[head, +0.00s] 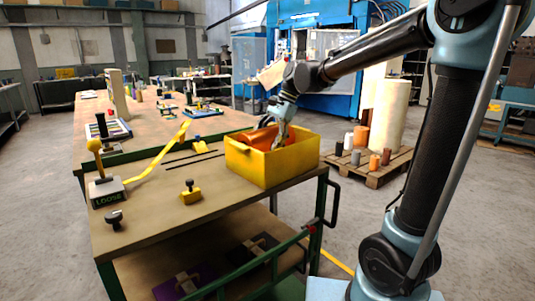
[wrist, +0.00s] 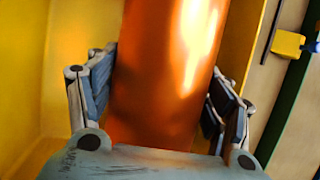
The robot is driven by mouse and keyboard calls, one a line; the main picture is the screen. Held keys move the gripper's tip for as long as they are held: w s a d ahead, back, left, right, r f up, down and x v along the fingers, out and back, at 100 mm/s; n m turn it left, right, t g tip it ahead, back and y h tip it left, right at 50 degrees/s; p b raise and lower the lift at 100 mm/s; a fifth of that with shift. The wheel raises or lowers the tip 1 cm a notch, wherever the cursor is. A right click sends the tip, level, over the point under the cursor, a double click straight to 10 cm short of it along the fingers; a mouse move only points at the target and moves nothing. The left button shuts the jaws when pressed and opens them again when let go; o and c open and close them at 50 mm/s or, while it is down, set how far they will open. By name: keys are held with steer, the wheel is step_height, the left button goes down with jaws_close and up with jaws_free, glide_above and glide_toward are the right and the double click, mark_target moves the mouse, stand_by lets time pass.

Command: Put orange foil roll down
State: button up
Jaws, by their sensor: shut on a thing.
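The orange foil roll (wrist: 160,75) is between the two finger pads of my gripper (wrist: 162,95), which is shut on it. In the wrist view the roll is shiny and runs away from the gripper, with yellow walls on both sides. In the head view the orange roll (head: 262,139) lies inside the yellow bin (head: 270,171), partly behind the bin's wall. My gripper (head: 278,140) reaches down into the bin from above. The roll's underside is hidden, so I cannot tell whether it touches the bin's floor.
The bin stands at the right end of the cart top (head: 150,225). A block marked LOOSE (head: 106,191) with a yellow-knobbed lever, a yellow knobbed piece (head: 191,194) and a black knob (head: 115,220) are to its left. A pallet (head: 368,170) with several rolls stands behind right.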

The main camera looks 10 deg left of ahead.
mark_target(268, 151)
steer(key=shift+f, duration=2.1)
steer(key=o, duration=1.7)
steer(key=shift+c, duration=0.2)
steer(key=v, duration=1.2)
